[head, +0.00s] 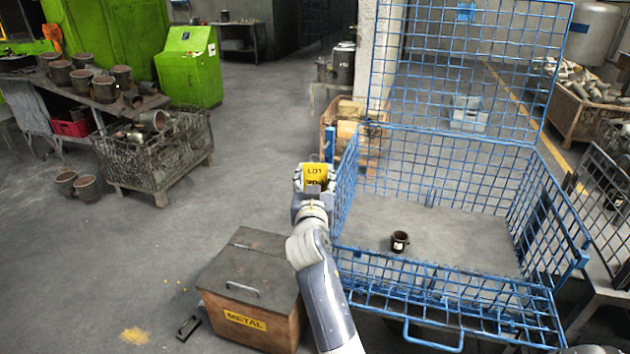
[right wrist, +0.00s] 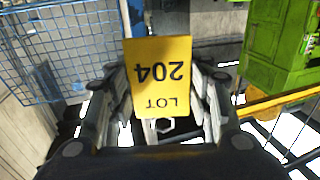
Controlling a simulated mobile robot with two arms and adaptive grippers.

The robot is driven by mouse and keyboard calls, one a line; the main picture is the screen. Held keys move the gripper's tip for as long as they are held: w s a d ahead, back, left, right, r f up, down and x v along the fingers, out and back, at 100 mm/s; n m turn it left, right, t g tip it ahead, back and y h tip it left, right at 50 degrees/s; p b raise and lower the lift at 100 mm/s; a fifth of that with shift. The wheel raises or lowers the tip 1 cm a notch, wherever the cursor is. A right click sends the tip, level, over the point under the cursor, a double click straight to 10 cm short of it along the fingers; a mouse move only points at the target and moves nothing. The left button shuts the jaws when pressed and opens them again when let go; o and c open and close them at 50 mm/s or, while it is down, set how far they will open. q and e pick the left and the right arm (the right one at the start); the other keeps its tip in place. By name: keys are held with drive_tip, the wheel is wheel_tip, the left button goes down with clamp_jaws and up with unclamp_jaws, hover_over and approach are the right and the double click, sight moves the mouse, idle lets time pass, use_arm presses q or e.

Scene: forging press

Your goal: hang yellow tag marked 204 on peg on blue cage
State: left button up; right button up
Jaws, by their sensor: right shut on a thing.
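The yellow tag (head: 315,172) reads LOT, with its number partly covered, in the head view. In the right wrist view the tag (right wrist: 161,76) reads LOT 204 upside down. The cage's wire side also shows in the right wrist view (right wrist: 40,50). My left gripper is not in view.
A dark cup (head: 399,242) stands on the cage floor. A box marked METAL (head: 255,275) stands on the floor left of my right arm. A wire crate (head: 155,160) and a green machine (head: 190,70) stand farther left. The floor between is mostly clear.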

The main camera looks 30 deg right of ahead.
sight(326, 160)
drive_tip(key=shift+w+d, duration=0.5)
drive_tip(key=shift+d, duration=0.05)
drive_tip(key=shift+w+d+f, duration=0.15)
drive_tip(key=shift+w+d, duration=0.65)
drive_tip(key=shift+d, duration=0.2)
use_arm(q)
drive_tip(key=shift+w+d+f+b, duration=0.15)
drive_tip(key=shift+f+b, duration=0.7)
drive_tip(key=shift+b, duration=0.05)
use_arm(e)
drive_tip(key=shift+w+d+f, duration=0.25)
drive_tip(key=shift+w+d, duration=0.6)
drive_tip(key=shift+d, duration=0.1)
drive_tip(key=shift+w+d+f, duration=0.25)
drive_tip(key=shift+w+d, duration=0.55)
drive_tip(key=shift+d, duration=0.1)
drive_tip(key=o, duration=1.1)
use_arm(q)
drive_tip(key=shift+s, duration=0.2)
